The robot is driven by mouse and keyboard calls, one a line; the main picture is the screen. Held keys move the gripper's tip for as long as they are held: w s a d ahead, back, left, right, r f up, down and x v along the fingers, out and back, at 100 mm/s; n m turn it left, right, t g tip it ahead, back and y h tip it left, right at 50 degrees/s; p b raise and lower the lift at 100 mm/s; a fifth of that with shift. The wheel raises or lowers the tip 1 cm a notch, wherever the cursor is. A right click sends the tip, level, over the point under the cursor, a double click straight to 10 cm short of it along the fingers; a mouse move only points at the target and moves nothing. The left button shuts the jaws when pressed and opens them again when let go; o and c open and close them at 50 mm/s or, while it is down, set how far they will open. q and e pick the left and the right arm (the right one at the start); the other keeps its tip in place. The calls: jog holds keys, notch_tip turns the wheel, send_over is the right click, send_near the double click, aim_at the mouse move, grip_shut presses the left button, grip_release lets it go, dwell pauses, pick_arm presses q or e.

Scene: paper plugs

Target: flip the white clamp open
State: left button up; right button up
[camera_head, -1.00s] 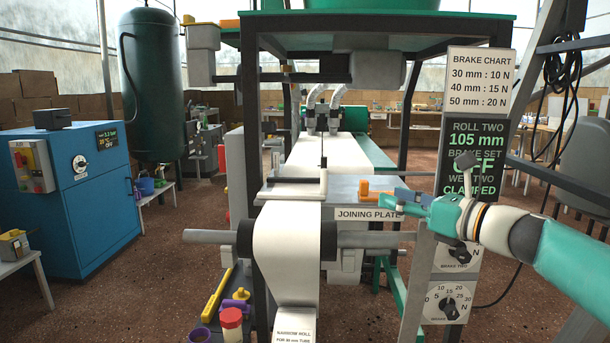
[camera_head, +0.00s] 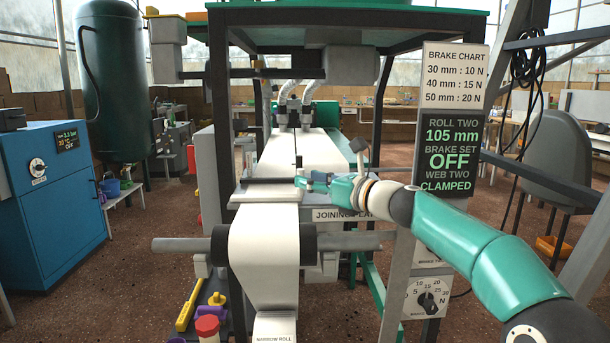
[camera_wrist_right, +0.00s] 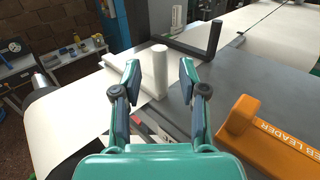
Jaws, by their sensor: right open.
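The white clamp (camera_wrist_right: 160,70) has an upright handle at the end of a flat bar lying across the paper web. In the head view its bar (camera_head: 262,196) crosses the web on the joining plate, and my right gripper hides the handle. My right gripper (camera_wrist_right: 160,82) is open, with one finger on each side of the handle in the wrist view. Gaps show on both sides; I cannot tell whether the fingertips reach fully around it. In the head view the right gripper (camera_head: 302,182) is at the bar's right end. My left gripper is not in view.
A dark clamp (camera_wrist_right: 213,42) with an upright handle lies just beyond the white one. An orange block (camera_wrist_right: 245,125) sits on the plate right of my gripper. The sign post (camera_head: 452,145) stands close to my right arm. The paper web (camera_head: 270,245) hangs down in front.

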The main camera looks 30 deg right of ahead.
aim_at(301, 195)
jog(key=shift+x, duration=1.8)
grip_shut()
